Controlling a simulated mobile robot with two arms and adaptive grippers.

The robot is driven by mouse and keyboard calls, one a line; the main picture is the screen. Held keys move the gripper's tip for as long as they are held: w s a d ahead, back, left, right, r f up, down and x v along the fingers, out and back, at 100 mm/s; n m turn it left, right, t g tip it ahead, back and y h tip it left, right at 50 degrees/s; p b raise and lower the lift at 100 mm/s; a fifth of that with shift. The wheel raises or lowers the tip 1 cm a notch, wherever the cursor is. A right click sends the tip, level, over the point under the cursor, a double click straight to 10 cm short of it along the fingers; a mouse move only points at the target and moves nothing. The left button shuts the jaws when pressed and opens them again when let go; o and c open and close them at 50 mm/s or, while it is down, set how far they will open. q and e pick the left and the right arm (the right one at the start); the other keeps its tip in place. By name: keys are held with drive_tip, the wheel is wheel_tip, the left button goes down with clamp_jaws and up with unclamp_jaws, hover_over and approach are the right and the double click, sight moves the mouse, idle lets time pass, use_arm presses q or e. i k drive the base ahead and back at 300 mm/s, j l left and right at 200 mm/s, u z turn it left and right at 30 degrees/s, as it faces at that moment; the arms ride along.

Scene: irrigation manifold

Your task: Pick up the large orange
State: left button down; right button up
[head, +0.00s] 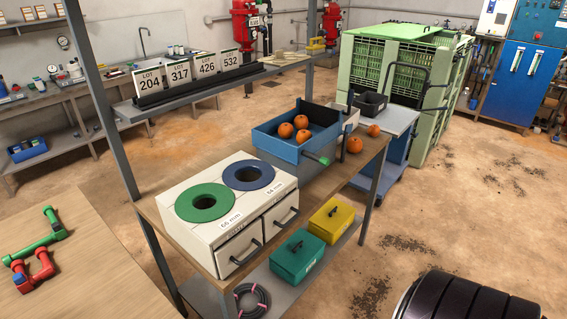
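Several oranges show in the head view. Three lie together in the blue tray (262,143) on the middle bench: a back orange (301,122), a left orange (285,130) and a front orange (304,136). Two more lie outside it to the right: a near orange (354,145) on the wooden bench top and a far orange (374,131) near the bench's far end. Their sizes look close, and I cannot tell for sure which is the large one. Neither of my grippers is in view.
A white sizing box (185,222) with green and blue rings stands in front of the tray. A shelf (215,88) with lot signs hangs above the bench. Green and yellow cases (333,218) lie below. Open floor (455,200) lies to the right.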

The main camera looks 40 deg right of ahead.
sight(354, 144)
drive_tip(key=z, duration=1.95)
drive_tip(key=i, duration=0.1)
